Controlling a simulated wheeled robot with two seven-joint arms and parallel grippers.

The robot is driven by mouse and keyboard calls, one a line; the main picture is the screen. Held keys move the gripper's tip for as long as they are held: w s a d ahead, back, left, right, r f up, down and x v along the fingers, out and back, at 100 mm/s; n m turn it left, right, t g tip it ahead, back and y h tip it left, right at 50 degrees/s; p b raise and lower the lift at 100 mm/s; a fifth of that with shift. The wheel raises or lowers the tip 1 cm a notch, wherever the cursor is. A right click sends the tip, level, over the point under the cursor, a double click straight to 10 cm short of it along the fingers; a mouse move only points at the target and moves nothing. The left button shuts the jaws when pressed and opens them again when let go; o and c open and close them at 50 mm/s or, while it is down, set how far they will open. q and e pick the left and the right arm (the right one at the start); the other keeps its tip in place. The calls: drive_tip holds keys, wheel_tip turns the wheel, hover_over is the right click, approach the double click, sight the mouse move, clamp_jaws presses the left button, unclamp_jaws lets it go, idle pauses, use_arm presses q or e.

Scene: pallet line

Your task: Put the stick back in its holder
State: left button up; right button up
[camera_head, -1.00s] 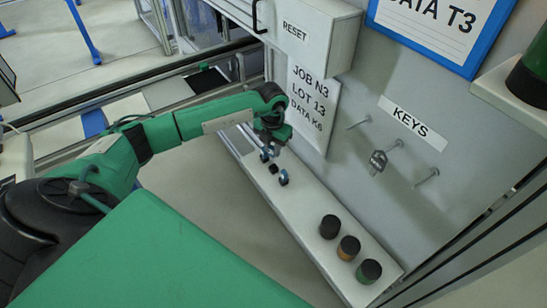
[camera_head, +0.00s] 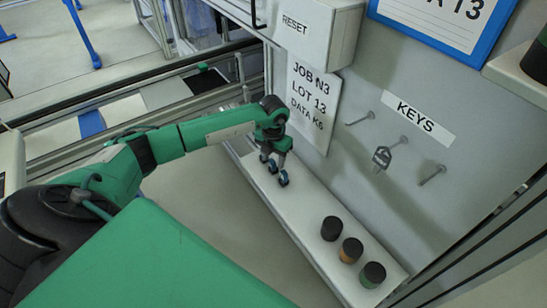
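My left gripper (camera_head: 274,169) is low over the far end of the pale shelf (camera_head: 310,224), below the job sheet. Its blue-tipped fingers are spread apart, so it looks open. A small dark object shows between the fingers; it is mostly hidden, and I cannot tell whether they touch it or whether it is the stick. No holder can be made out for certain. My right gripper is not in view.
Three dark-capped cylinders, including an orange-banded one (camera_head: 350,250), stand at the shelf's near end. A key (camera_head: 381,157) hangs on a hook under the KEYS label (camera_head: 418,118). The RESET box (camera_head: 310,30) juts from the wall above my gripper. The shelf's middle is clear.

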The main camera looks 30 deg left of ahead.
use_arm(q)
drive_tip(key=shift+r, duration=0.1)
drive_tip(key=shift+r+p, duration=0.5)
drive_tip(key=shift+r, duration=0.05)
wheel_tip(320, 180, up, 12)
drive_tip(key=b, duration=0.4)
drive_tip(key=shift+f+b, duration=0.2)
drive_tip(key=shift+b, duration=0.1)
